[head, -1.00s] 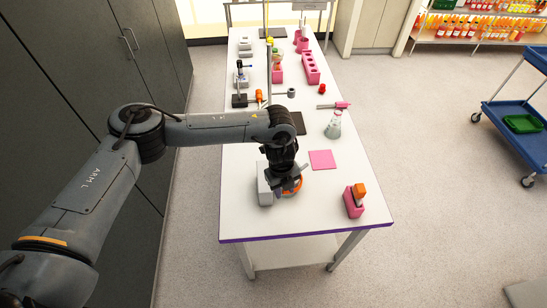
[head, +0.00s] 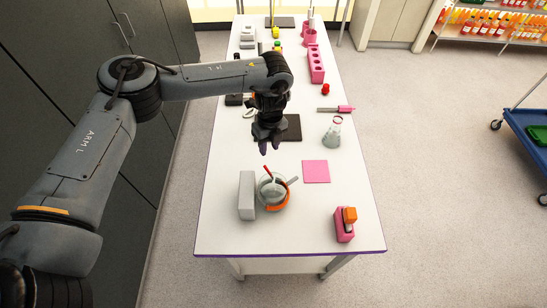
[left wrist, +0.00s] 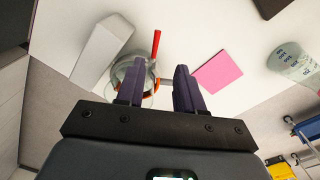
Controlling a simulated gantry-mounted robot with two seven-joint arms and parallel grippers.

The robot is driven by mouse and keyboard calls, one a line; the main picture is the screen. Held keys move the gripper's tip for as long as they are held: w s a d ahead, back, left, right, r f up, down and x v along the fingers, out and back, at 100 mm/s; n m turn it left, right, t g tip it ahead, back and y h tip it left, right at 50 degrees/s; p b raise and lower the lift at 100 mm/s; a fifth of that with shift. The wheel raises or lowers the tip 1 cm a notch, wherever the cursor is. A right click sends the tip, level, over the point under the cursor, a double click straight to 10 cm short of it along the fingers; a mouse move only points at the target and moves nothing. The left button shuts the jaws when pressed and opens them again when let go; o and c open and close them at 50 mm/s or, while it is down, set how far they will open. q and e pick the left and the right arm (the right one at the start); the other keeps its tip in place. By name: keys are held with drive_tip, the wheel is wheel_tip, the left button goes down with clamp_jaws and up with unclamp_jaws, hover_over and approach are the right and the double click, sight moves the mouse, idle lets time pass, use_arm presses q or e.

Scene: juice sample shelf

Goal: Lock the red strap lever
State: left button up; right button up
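A clear jar-like vessel (head: 268,192) stands near the front of the white table, with an orange band low around it. A red lever (head: 262,172) slants up at its rim, and a grey handle-like piece sticks out on its right. In the left wrist view the red lever (left wrist: 155,44) points up beside the vessel (left wrist: 128,72). Whether the lever is locked cannot be told. My left gripper (head: 269,149) hangs above and behind the vessel, pointing down. Its purple fingers (left wrist: 157,84) are apart and empty. My right gripper is out of view.
A grey block (head: 247,195) stands just left of the vessel. A pink square (head: 316,171) lies to the right, with a flask (head: 333,132) behind it. A pink holder with an orange piece (head: 344,225) stands at the front right. The front table edge is clear.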

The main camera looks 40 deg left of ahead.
sight(267, 169)
use_arm(q)
drive_tip(key=f, duration=0.7)
drive_tip(key=s+f, duration=0.1)
drive_tip(key=f, duration=0.2)
drive_tip(key=shift+s+f, duration=0.1)
drive_tip(key=shift+f, duration=0.05)
clamp_jaws()
